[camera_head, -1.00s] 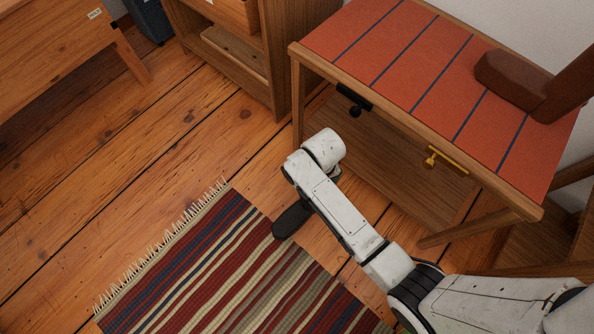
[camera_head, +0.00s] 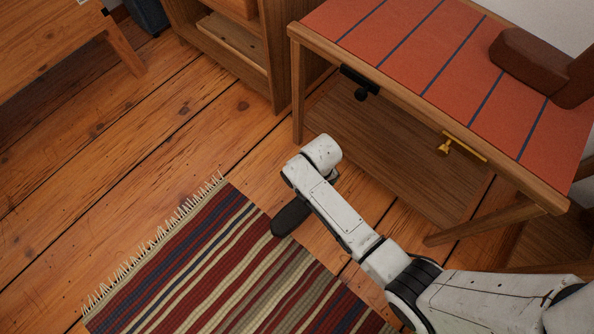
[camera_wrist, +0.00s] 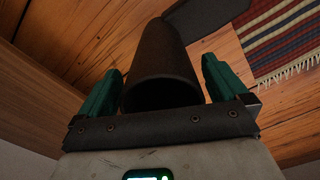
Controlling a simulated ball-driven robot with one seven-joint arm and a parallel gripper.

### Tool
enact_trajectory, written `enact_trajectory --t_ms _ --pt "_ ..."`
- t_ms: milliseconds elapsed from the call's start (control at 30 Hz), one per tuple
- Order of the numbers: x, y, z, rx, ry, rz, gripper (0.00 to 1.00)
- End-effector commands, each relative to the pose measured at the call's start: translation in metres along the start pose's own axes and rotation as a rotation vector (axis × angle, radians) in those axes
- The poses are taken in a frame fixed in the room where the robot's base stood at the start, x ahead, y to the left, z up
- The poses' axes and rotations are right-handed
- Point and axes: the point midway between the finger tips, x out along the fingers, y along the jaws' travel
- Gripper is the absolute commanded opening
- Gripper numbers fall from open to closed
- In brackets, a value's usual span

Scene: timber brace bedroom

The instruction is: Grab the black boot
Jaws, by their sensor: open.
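The black boot (camera_head: 290,217) lies at the edge of the striped rug in the head view, its rounded dark end showing and the rest hidden behind my arm. In the wrist view the boot (camera_wrist: 165,48) shows as a dark tube with its round opening facing the camera. My gripper (camera_wrist: 162,72) is open, with one green finger on each side of the boot's opening. I cannot tell whether the fingers touch it. The gripper is hidden in the head view.
A wooden table (camera_head: 424,101) with a red striped top stands right beside my arm, with a black and a brass fitting on its front. A striped rug (camera_head: 215,270) lies on the floor. Clear floorboards (camera_head: 130,165) spread to the left.

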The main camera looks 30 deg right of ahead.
Motion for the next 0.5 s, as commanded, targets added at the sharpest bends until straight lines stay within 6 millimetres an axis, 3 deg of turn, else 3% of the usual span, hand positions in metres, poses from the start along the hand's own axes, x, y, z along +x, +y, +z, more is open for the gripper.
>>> enact_trajectory --t_ms 67,500 --pt "-0.0004 0.0 0.0001 0.0 0.0 0.0 0.96" --pt "-0.0003 0.0 0.0004 0.0 -0.001 0.0 0.54"
